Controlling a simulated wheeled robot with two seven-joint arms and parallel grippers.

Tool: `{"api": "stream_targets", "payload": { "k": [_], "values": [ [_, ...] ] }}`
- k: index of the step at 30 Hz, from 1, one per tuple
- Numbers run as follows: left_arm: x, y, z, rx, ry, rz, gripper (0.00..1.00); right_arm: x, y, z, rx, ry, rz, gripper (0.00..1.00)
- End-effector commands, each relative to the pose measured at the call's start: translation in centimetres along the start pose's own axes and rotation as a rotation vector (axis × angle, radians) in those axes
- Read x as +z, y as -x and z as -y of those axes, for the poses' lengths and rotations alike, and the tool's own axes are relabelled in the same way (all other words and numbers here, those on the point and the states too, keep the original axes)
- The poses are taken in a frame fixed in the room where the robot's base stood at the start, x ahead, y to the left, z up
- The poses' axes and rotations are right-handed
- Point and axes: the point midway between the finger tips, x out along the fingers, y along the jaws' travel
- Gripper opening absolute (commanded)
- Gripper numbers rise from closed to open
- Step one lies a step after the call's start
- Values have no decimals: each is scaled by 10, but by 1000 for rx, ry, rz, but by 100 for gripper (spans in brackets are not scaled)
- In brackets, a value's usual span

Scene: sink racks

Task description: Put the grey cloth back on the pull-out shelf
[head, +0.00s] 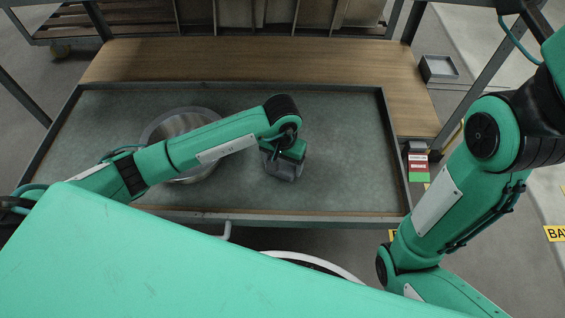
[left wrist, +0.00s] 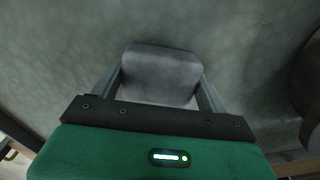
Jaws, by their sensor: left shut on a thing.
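The grey cloth (left wrist: 160,72) is a folded, rounded block between the two fingers of my left gripper (left wrist: 160,92) in the left wrist view. In the head view my left gripper (head: 284,167) points down over the middle of the pull-out shelf (head: 345,150), and the cloth shows only as a small grey patch at the fingers. The shelf has a grey-green surface and a dark raised rim. I cannot tell whether the cloth touches the shelf. My right arm shows at the right of the head view, but its gripper is out of view.
A round metal bowl (head: 180,123) stands on the left of the shelf, partly under my left arm. The shelf's right side is clear. A wooden board (head: 240,60) lies behind it. A small grey bin (head: 438,68) and a red-and-green labelled item (head: 418,165) are on the right.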

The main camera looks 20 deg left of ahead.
Motion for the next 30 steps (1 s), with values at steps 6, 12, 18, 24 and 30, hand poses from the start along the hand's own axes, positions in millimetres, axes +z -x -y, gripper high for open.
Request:
{"api": "stream_targets", "payload": {
  "k": [6, 12, 18, 24, 30],
  "values": [
    [0, -3, 0, 0, 0, 1, 86, 0, 2, 0, 0, 1, 1, 36],
    [0, -3, 0, 0, 0, 1, 98, -1, 2, 1, -2, 1, 0, 36],
    [0, 0, 0, 0, 0, 1, 98, -1, -2, 1, -3, 0, -4, 36],
    [-1, 27, 1, -2, 0, -3, 98, 3, -17, -1, -1, -4, -7, 36],
    [-1, 69, 1, -2, -1, -3, 98, 15, -11, -4, -20, 12, 48, 36]
  ]
}}
